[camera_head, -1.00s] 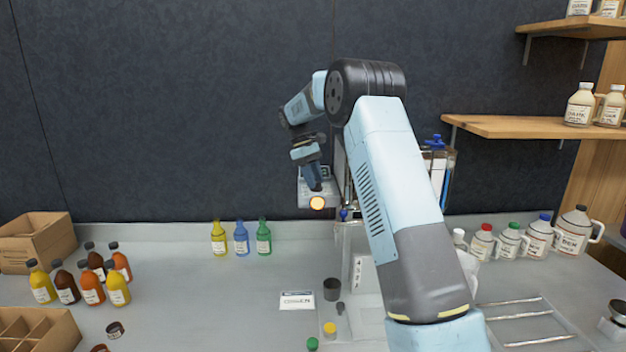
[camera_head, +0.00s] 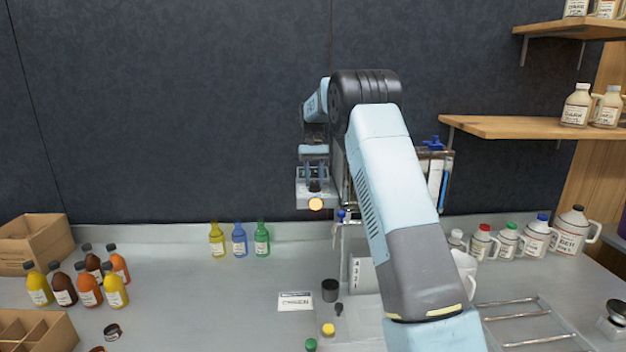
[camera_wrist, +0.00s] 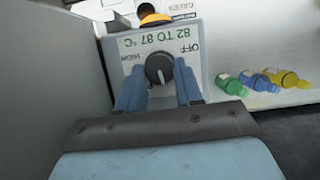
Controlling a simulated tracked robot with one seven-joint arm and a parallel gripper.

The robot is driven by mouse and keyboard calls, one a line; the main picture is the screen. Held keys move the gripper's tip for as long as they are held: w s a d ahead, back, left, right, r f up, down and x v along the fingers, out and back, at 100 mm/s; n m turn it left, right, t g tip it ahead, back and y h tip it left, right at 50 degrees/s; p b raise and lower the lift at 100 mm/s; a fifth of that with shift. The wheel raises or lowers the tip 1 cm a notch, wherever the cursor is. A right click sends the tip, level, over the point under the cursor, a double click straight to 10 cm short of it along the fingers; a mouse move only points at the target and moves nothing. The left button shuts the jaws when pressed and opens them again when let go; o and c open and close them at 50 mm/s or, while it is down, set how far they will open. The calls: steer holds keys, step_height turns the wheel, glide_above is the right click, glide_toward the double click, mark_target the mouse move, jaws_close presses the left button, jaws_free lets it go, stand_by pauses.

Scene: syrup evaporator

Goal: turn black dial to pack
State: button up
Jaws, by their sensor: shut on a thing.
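The black dial (camera_wrist: 159,67) sits on a pale control panel (camera_wrist: 128,45) and has a light pointer mark. In the wrist view the panel's lettering is upside down: OFF, HIGH and a green "82 TO 87 °C"; I see no word PACK. My gripper (camera_wrist: 159,86) has one finger on each side of the dial and is shut on it. In the head view the dial (camera_head: 315,187) shows small and dark on the wall box (camera_head: 303,200), with my gripper (camera_head: 315,180) at it.
A lit orange lamp (camera_head: 316,204) is on the box near the dial. Yellow, blue and green bottles (camera_head: 239,240) stand left of it on the counter. A tap (camera_head: 342,222) and a small dark cup (camera_head: 330,290) are below. White jugs (camera_head: 508,241) stand to the right.

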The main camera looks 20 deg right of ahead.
steer(key=shift+m, duration=0.7)
steer(key=shift+y, duration=0.3)
steer(key=o, duration=1)
steer(key=shift+o, duration=0.2)
steer(key=v, duration=1.1)
steer(key=shift+w+r, duration=0.2)
steer(key=shift+r, duration=0.15)
steer(key=shift+d, duration=0.15)
